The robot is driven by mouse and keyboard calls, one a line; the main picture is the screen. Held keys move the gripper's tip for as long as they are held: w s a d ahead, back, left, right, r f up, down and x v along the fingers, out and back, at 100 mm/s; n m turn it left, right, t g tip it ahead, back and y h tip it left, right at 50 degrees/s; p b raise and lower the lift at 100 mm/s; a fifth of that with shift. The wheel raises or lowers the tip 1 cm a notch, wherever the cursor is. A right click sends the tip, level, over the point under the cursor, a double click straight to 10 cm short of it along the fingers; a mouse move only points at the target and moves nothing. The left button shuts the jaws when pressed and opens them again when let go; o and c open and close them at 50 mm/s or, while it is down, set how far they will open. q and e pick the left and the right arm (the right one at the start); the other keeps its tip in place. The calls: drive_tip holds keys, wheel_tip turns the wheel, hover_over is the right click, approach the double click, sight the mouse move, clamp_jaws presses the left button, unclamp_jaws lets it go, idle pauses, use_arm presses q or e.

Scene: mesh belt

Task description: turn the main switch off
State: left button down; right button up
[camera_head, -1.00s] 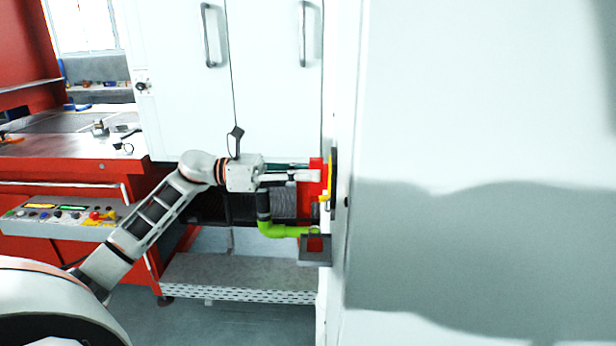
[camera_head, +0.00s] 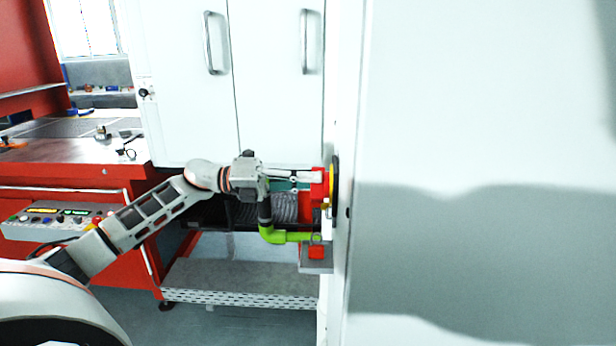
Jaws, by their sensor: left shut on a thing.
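The main switch is a red rotary handle (camera_head: 318,187) on a yellow plate (camera_head: 335,182), mounted on the side of the white cabinet and seen nearly edge-on. My left gripper (camera_head: 312,178) reaches it from the left and is shut on the red handle. The fingertips partly cover the handle, and its exact angle is hard to read from this side. My right gripper is not in view.
The large white cabinet side (camera_head: 470,130) fills the right. Below the switch are a grey box with a red part (camera_head: 316,252) and a green pipe elbow (camera_head: 272,234). White doors (camera_head: 275,100) stand behind. A button panel (camera_head: 55,220) is at left.

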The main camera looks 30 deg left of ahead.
use_arm(q)
drive_tip(key=n+p, duration=0.4)
drive_tip(key=n, duration=0.2)
drive_tip(key=shift+w+f, duration=0.1)
drive_tip(key=shift+f, duration=0.05)
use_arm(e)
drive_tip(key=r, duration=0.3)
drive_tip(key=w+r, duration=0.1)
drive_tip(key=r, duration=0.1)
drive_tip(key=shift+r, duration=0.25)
use_arm(q)
drive_tip(key=shift+n, duration=0.3)
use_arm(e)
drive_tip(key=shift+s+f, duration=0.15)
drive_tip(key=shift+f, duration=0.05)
use_arm(q)
drive_tip(key=c, duration=2)
unclamp_jaws()
drive_tip(key=shift+o, duration=0.2)
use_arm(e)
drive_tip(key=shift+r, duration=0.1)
use_arm(q)
drive_tip(key=shift+a, duration=0.1)
